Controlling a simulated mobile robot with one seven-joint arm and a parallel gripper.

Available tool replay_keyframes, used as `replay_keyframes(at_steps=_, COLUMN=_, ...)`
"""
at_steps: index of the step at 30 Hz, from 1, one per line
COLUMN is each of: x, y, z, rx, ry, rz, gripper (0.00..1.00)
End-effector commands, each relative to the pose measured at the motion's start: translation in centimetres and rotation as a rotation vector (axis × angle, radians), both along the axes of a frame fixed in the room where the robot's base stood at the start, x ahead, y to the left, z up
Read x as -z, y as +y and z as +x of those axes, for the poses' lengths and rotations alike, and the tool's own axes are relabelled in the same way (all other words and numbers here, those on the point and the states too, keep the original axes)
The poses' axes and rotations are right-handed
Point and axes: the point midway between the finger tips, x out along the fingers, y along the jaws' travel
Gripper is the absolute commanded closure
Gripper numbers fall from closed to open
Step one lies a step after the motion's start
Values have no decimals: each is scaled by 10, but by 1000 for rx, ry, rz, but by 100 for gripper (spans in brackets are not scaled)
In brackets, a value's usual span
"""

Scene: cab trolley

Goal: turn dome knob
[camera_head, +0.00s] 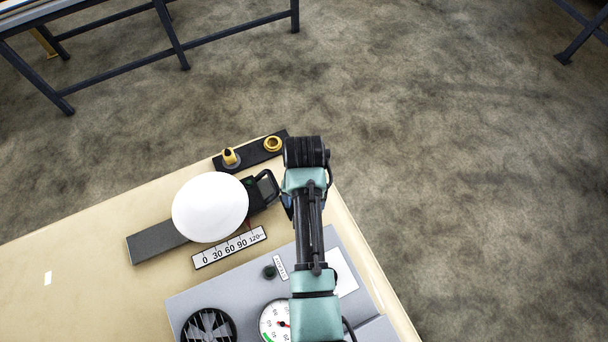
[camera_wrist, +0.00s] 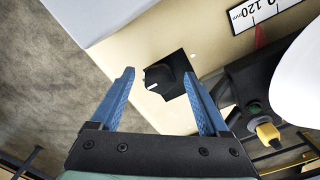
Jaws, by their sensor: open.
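A black knob (camera_wrist: 160,78) with a short white mark sits on a square black plate on the cream tabletop. It shows in the wrist view and is hidden behind my arm in the head view. My gripper (camera_wrist: 159,73) is open, its two blue fingers on either side of the knob in that view. The fingers look empty; how far above the knob their tips are, I cannot tell. A large white dome (camera_head: 210,207) stands on a dark rail left of my arm in the head view, and part of it shows in the wrist view (camera_wrist: 301,78).
A scale (camera_head: 230,248) lies by the dome. A black strip holds a yellow lever (camera_head: 230,157) and a yellow ring (camera_head: 272,144). A grey panel with a gauge (camera_head: 275,322) and a fan (camera_head: 208,326) lies nearer. Open floor lies beyond the right table edge.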

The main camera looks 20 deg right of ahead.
Motion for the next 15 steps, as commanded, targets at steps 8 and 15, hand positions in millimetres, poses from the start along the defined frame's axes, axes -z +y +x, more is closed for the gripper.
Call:
replay_keyframes(at_steps=8, x=0, y=0, z=0, rx=0, ry=0, rz=0, gripper=34)
replay_keyframes(at_steps=15, x=0, y=0, z=0, rx=0, ry=0, rz=0, gripper=77)
